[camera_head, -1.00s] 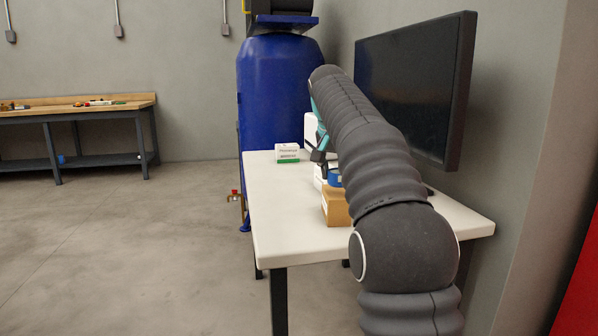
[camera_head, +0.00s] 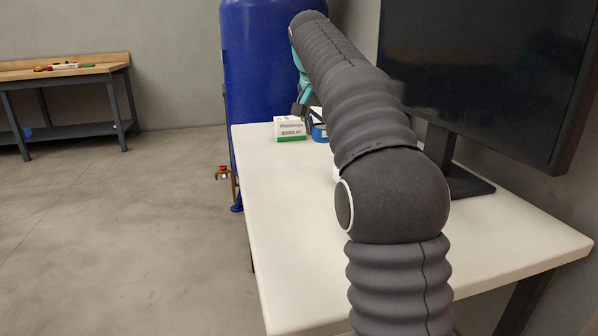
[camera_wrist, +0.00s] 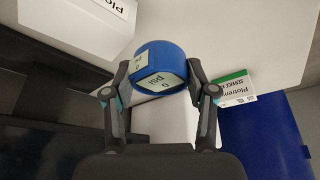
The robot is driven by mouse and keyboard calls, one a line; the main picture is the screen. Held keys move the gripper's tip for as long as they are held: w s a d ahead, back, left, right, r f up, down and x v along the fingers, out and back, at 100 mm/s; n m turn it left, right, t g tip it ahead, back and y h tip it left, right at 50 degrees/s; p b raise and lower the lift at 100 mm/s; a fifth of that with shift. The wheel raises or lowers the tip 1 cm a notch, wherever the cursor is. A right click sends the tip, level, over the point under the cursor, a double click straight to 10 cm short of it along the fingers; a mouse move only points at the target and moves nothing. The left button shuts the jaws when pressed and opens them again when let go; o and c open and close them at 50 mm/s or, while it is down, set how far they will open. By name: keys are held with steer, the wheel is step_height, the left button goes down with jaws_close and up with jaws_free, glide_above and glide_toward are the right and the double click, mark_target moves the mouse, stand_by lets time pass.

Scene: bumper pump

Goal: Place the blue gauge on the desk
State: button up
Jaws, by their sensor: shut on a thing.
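The blue gauge (camera_wrist: 150,52) sits between the two fingers of my gripper (camera_wrist: 157,80) in the wrist view. The fingers are shut on its sides, and its white "0 psi" labels show. In the head view a small part of the blue gauge (camera_head: 320,133) shows left of my arm, beside the white and green box. The desk (camera_head: 285,205) is white and stands below my arm; it also shows in the wrist view (camera_wrist: 245,40). I cannot tell whether the gauge touches the desk. My arm hides most of my gripper in the head view.
A white and green service kit box (camera_head: 290,129) stands on the far left of the desk. A monitor (camera_head: 470,75) stands on the right. A blue tank (camera_head: 258,70) is behind the desk. Another white box (camera_wrist: 85,25) shows in the wrist view. The desk's left front is clear.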

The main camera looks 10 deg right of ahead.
steer(key=b, duration=0.3)
glide_above(293, 188)
steer(key=s+a, duration=0.1)
step_height(293, 188, down, 6)
steer(key=shift+r, duration=0.1)
steer(key=shift+f+b, duration=0.65)
steer(key=shift+f, duration=1.35)
steer(key=shift+f, duration=0.1)
steer(key=o, duration=1.3)
steer(key=shift+c, duration=0.2)
steer(key=p+v, duration=0.3)
steer(key=v, duration=0.9)
steer(key=shift+s, duration=0.1)
